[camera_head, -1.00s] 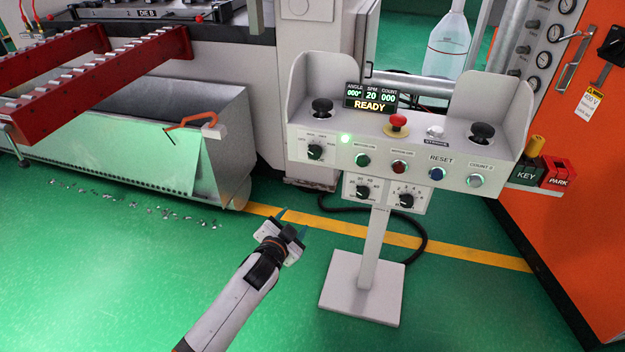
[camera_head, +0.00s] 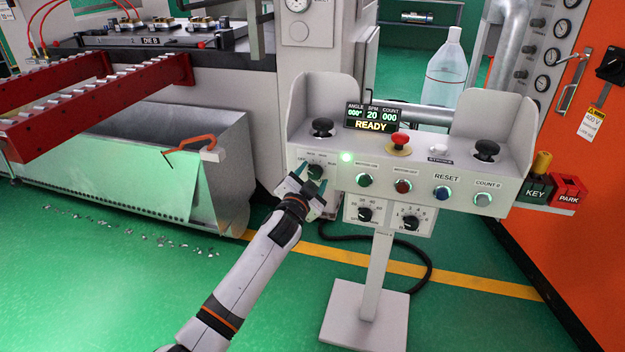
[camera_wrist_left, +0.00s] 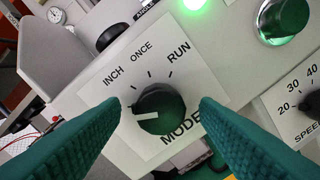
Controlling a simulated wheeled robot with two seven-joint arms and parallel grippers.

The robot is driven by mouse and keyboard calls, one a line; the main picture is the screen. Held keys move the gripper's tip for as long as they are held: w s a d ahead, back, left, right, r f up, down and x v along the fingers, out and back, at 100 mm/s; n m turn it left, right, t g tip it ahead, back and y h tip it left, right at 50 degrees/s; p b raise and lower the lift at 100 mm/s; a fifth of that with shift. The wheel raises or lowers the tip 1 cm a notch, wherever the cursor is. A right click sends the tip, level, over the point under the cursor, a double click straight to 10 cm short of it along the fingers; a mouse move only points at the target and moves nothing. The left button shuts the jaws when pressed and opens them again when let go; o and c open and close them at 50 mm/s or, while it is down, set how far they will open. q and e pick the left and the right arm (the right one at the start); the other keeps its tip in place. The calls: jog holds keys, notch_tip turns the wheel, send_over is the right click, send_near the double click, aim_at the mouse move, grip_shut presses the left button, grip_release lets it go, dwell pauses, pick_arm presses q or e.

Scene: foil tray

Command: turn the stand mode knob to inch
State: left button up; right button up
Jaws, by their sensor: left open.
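The stand mode knob (camera_head: 315,171) is a black round knob at the left of the grey control stand's front panel. In the left wrist view the knob (camera_wrist_left: 160,106) has a white pointer aimed left, below the INCH mark and away from it. Its plate (camera_wrist_left: 150,62) shows INCH, ONCE, RUN and MODE; anything printed behind the left finger is hidden. My left gripper (camera_head: 311,178) is open in front of the knob, with its green fingers on either side. In the wrist view the fingers (camera_wrist_left: 160,112) stand apart from the knob, with gaps showing. My right gripper is out of view.
The speed knob (camera_head: 365,214) is below. A red emergency button (camera_head: 399,141) tops the stand. The display (camera_head: 371,118) reads READY.

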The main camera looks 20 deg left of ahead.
pick_arm(q)
jog(key=shift+w, duration=0.35)
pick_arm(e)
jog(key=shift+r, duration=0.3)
pick_arm(q)
jog(key=shift+c, duration=0.6)
jog(key=c, duration=0.9)
jog(key=m+p, duration=0.3)
jog(key=m, duration=0.2)
jog(key=shift+m, duration=0.3)
jog(key=shift+m+p, duration=0.35)
jog(key=shift+m, duration=0.85)
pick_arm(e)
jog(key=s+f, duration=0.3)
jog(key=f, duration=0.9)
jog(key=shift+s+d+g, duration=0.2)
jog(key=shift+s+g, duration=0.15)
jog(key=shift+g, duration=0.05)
pick_arm(q)
jog(key=o, duration=1)
